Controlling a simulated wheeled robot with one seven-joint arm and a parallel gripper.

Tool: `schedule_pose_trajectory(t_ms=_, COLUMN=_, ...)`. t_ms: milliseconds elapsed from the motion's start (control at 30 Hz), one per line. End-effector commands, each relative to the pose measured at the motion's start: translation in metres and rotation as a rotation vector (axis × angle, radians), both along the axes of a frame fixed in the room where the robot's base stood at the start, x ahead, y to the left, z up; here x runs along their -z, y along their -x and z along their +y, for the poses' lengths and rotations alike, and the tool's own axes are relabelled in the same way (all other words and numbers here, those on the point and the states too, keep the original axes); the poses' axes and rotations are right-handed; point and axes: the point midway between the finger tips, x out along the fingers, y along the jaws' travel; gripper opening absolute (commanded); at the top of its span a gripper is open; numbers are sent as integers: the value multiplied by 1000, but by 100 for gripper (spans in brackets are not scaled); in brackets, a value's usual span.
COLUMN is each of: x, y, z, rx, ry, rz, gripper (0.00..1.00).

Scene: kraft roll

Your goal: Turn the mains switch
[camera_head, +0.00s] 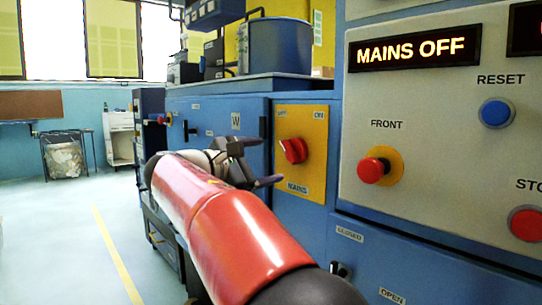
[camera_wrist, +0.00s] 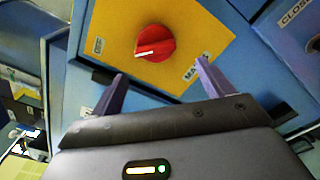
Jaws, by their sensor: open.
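The mains switch is a red rotary knob (camera_head: 293,150) on a yellow plate (camera_head: 313,184) labelled MAINS, with an ON label at its upper right. In the wrist view the red knob (camera_wrist: 155,43) shows a white pointer line. It sits beyond and between my fingertips, apart from them. My gripper (camera_head: 262,162) is open and empty, in front and to the left of the plate in the head view. In the wrist view its two purple-grey fingers (camera_wrist: 160,78) point toward the plate. A lit display (camera_head: 412,50) reads MAINS OFF.
Right of the switch, a pale panel carries a red FRONT button (camera_head: 372,170), a blue RESET button (camera_head: 496,113) and a red STOP button (camera_head: 526,223). A small black switch (camera_head: 340,271) lies below, between CLOSED and OPEN labels. Floor at left is clear.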

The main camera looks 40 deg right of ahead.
Motion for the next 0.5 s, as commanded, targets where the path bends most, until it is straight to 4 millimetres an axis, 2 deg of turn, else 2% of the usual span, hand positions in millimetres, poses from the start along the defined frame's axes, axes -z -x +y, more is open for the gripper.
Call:
schedule_pose_trajectory(t_ms=100, x=-6, y=-2, z=-11, rx=13, ry=24, rz=10, gripper=80)
schedule_pose_trajectory(t_ms=500, x=-5, y=-7, z=-70, rx=11, ry=23, rz=9, gripper=80)
